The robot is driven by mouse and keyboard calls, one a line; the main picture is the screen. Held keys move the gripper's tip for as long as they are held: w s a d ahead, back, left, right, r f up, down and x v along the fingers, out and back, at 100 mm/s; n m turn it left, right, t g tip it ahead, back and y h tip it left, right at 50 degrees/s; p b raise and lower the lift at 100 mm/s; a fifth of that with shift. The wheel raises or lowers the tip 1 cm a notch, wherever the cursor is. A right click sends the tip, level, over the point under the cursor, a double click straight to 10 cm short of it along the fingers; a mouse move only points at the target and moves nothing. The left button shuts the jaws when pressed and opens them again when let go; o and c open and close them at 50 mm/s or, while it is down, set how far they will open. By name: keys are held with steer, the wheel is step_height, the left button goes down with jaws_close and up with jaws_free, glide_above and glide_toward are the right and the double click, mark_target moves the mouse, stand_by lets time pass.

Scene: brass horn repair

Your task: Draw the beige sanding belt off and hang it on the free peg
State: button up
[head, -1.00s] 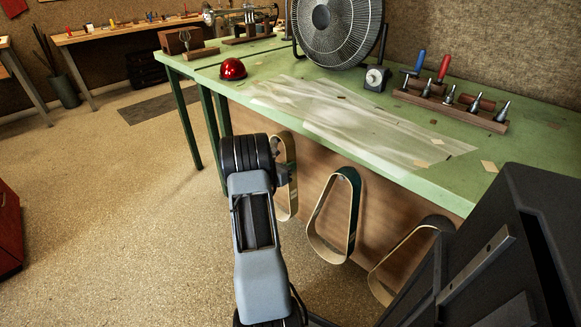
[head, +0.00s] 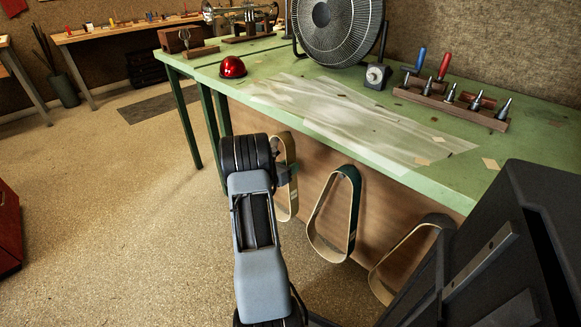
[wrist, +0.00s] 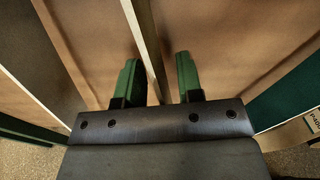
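The beige sanding belt (head: 291,203) hangs at the left of the bench's front panel in the head view, partly hidden by my arm. My gripper (wrist: 158,78) is at this belt. In the wrist view its two green fingers stand apart. One beige strand (wrist: 146,32) runs edge-on between them, nearer the left finger, with a gap to the right finger. The peg bearing this belt is hidden. A belt with a dark green face (head: 335,213) hangs to its right, and a third belt (head: 394,259) hangs farther right. I cannot make out a free peg.
The green bench top (head: 247,97) overhangs the belts. On it stand a fan (head: 338,28), a red dome (head: 232,67) and a wooden tool rack (head: 450,104). A large dark object (head: 500,240) fills the lower right. The floor left of the bench is open.

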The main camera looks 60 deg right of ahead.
stand_by(0.3)
steer(key=p+v, duration=0.1)
steer(key=v, duration=0.7)
stand_by(0.6)
stand_by(1.5)
